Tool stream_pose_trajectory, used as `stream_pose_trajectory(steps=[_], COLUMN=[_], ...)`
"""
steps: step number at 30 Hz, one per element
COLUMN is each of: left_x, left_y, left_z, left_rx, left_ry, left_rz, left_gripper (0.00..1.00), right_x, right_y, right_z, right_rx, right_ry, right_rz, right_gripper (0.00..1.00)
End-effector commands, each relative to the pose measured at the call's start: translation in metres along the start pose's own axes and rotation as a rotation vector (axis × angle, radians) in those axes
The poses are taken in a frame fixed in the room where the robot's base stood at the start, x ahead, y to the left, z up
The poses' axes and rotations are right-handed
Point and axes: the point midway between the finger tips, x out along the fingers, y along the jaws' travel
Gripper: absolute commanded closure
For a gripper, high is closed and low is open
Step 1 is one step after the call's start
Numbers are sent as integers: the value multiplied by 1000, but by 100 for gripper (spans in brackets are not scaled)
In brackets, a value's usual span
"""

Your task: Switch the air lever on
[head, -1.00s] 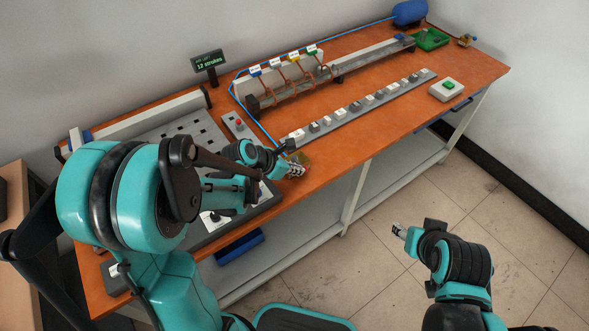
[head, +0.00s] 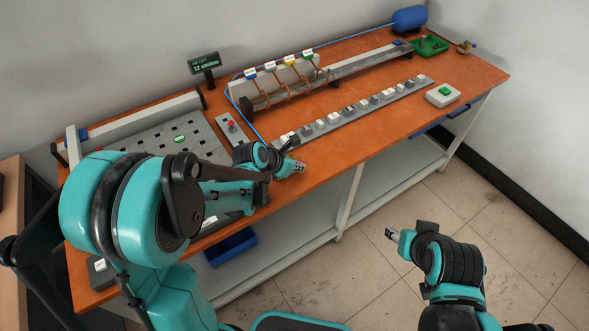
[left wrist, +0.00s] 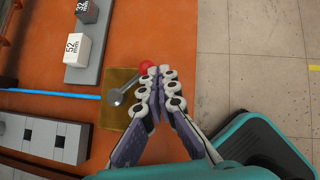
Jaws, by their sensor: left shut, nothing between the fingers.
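The air lever (left wrist: 122,97) is a grey metal handle with a red ball knob (left wrist: 146,66), on a brass-coloured plate (left wrist: 113,118) near the bench's front edge. In the left wrist view it slants from the plate toward the edge. My left gripper (left wrist: 160,73) is shut and empty, its fingertips right beside the red knob; I cannot tell whether they touch it. In the head view my left gripper (head: 299,167) is low at the bench's front edge and hides the lever. My right gripper (head: 391,234) hangs over the floor, away from the bench; its jaw state is unclear.
The orange bench (head: 380,125) carries a grey strip of marked blocks (head: 333,118) behind the lever, a red-button box (head: 231,126) and a green-button box (head: 442,95). A blue hose (left wrist: 60,95) runs toward the plate. The floor in front of the bench is open.

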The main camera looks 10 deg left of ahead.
Motion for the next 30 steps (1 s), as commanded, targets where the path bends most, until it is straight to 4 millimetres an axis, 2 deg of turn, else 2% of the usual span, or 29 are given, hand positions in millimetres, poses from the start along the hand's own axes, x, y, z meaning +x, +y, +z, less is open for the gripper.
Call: stream_pose_trajectory(steps=[13, 30], left_x=[16, 21], left_y=[5, 9], left_z=[18, 24], left_rx=[0, 0], left_ry=[0, 0], left_rz=[1, 1], left_gripper=[100, 100], right_x=[2, 3], right_y=[0, 0], right_z=[2, 2], right_rx=[0, 0], right_ry=[0, 0], right_rz=[0, 0], right_gripper=[55, 55])
